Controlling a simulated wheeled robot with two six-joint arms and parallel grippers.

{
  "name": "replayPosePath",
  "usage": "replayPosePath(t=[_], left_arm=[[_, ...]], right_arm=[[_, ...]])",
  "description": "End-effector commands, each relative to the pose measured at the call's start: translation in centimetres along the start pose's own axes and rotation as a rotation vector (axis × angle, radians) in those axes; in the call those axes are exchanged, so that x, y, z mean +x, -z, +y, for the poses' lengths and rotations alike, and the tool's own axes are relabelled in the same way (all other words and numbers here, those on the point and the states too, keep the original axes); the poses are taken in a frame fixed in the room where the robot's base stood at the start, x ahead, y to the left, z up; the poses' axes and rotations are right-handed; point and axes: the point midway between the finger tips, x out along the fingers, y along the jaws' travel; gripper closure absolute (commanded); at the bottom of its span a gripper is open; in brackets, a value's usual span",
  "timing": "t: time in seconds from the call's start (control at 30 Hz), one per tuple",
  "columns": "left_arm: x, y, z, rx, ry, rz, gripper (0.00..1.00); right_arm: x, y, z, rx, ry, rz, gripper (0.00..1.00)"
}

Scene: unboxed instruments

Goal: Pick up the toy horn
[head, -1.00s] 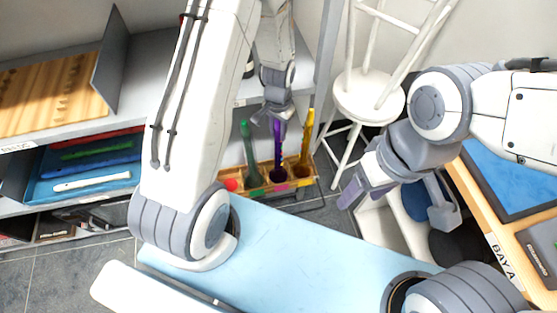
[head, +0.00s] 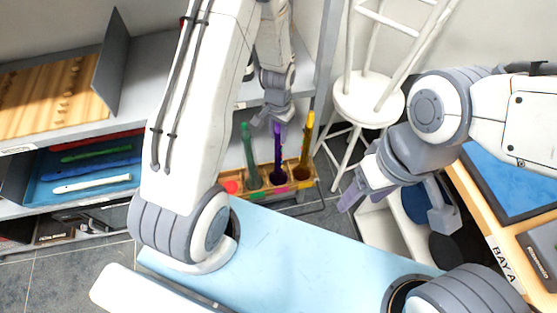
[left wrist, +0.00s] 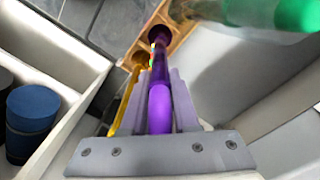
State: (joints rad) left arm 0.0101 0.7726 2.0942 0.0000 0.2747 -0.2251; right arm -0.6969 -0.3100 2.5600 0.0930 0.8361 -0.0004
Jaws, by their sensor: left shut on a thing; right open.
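A purple toy horn (head: 280,134) stands upright in a wooden rack (head: 306,181), between a green horn (head: 250,150) and a yellow horn (head: 306,140). My left gripper (head: 274,119) is at its upper end, and the hand hides its top. In the left wrist view the purple horn (left wrist: 159,106) lies between the two fingers (left wrist: 157,82), which are shut on it. Its far end still reaches the rack (left wrist: 178,38). My right gripper (head: 398,207) is open and empty, to the right of the rack.
A white stool (head: 368,98) stands behind and right of the rack. Shelves at left hold a blue tray (head: 100,172) with recorder-like instruments. A table (head: 480,205) marked BAY A is at right. The green and yellow horns stand close beside the purple one.

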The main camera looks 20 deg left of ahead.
Motion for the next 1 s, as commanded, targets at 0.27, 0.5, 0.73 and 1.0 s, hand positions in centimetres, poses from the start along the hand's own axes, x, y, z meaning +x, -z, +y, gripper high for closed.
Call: replayPosePath(t=[0.27,0.5,0.73,1.0], left_arm=[[-0.6,0.1,0.0,0.000,0.000,0.002,1.00],[-3.9,0.2,0.0,0.000,0.001,0.006,1.00],[-6.8,-0.8,4.7,0.008,0.000,0.004,1.00],[-9.9,-1.9,9.7,0.005,0.000,0.004,1.00]], right_arm=[[0.1,0.0,0.0,0.000,0.000,0.000,0.35],[0.3,0.0,0.0,0.000,0.000,0.000,0.35],[0.7,0.0,0.1,0.000,0.000,0.000,0.35],[1.0,-0.1,0.1,0.000,0.000,0.000,0.35]])
